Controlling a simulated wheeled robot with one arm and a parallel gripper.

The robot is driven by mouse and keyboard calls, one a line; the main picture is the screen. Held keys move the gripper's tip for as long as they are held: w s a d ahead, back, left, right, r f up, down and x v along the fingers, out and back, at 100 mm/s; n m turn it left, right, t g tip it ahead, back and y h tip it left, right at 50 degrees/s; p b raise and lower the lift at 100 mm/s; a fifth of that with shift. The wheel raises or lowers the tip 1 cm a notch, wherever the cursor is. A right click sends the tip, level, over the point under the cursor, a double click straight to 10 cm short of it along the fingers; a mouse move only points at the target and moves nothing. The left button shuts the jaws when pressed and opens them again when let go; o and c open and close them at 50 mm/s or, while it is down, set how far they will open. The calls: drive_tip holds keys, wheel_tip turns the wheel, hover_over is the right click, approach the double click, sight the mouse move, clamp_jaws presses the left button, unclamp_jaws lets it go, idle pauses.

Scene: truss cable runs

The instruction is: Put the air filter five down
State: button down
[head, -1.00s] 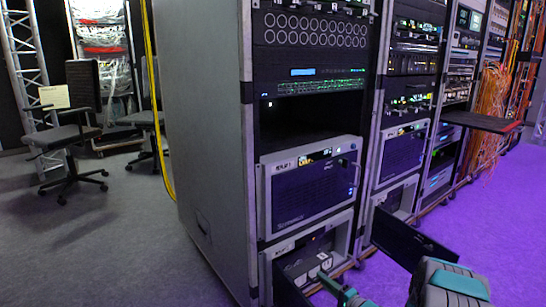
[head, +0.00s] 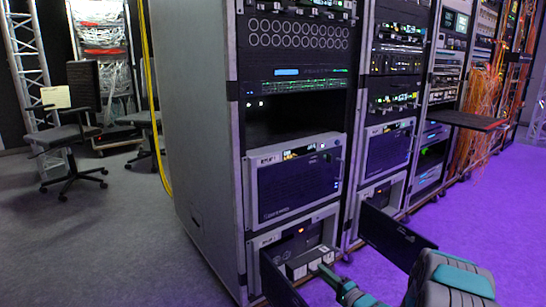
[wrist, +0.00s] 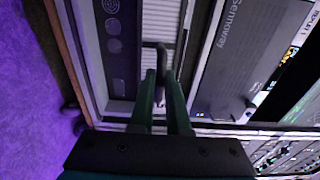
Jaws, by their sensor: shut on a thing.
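My gripper (wrist: 160,75) is shut on a narrow dark grip piece (wrist: 163,55) in the wrist view. A pale, finely ribbed panel (wrist: 165,20), which looks like air filter five, lies just beyond the fingertips. The same place in the head view is low at the rack: my gripper (head: 325,270) reaches a grey boxy piece (head: 308,262) at the open front of the lowest unit (head: 295,232). I cannot read a number on the piece. Its underside and depth are hidden, so I cannot tell whether it touches the unit.
A dark open door (head: 280,282) stands left of my gripper and another dark panel (head: 395,238) sticks out on the right. A closed server unit (head: 295,185) sits above. The purple floor (head: 480,225) is clear at right, and chairs (head: 75,130) stand far left.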

sight(317, 256)
drive_tip(key=w+r+m+t+h, duration=0.1)
drive_tip(key=r+m+h, duration=0.1)
drive_tip(key=r, duration=0.7)
drive_tip(key=w+a+r+m+t+h, duration=0.1)
drive_tip(key=r+h, duration=0.3)
drive_tip(key=r, duration=0.4)
drive_tip(key=w+a+r+m+h, duration=0.1)
drive_tip(key=w+r+m+h, duration=0.2)
drive_tip(key=r, duration=0.6)
drive_tip(key=shift+w+r+t+h, duration=0.2)
drive_tip(key=shift+r+t+h, duration=0.1)
drive_tip(key=shift+r+t, duration=0.1)
drive_tip(key=shift+f, duration=0.2)
